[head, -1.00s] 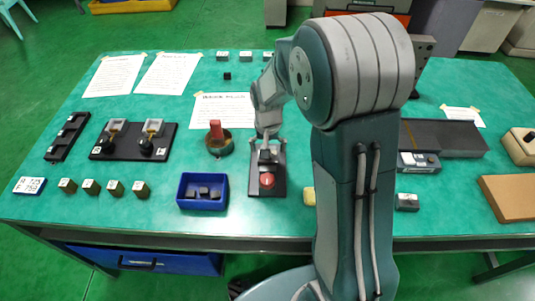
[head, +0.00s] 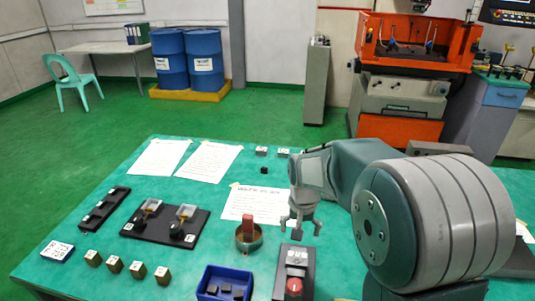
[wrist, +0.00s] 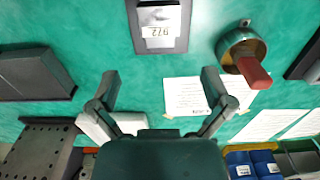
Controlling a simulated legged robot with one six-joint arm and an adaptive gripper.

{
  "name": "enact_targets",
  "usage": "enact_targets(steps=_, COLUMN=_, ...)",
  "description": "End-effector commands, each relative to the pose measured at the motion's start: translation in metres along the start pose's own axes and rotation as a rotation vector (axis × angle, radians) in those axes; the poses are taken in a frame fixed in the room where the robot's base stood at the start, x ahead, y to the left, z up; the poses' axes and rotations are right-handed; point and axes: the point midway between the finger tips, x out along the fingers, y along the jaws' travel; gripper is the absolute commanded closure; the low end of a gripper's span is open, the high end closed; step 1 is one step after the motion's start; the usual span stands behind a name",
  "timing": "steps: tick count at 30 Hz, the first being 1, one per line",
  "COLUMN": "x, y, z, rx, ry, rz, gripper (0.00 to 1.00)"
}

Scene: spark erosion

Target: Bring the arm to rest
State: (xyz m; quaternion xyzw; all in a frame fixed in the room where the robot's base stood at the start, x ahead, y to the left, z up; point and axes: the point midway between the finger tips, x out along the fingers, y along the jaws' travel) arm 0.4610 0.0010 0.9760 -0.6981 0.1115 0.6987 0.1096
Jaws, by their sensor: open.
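My gripper (head: 303,228) hangs over the green table (head: 140,268) in the head view, fingers pointing down. It is open and empty. In the wrist view its two fingers (wrist: 158,82) are spread apart with nothing between them. The black plate with a red button (head: 293,287) lies below and nearer the front edge in the head view. My upper arm covers the right part of the table in the head view.
A blue bin (head: 224,284) with dark pieces is at the front. A black two-post fixture (head: 165,223) and paper sheets (head: 207,161) lie further left. An orange machine (head: 412,42) stands behind.

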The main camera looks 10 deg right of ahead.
Motion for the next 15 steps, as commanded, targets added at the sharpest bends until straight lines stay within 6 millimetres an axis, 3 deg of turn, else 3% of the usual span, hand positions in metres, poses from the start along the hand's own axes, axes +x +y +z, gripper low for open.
enact_targets(steps=5, x=-0.025, y=0.005, z=0.015, rx=-0.025, ry=0.045, rz=-0.014, gripper=0.0)
enact_targets(steps=15, x=-0.095, y=0.028, z=0.085, rx=-0.136, ry=0.216, rz=-0.055, gripper=0.0)
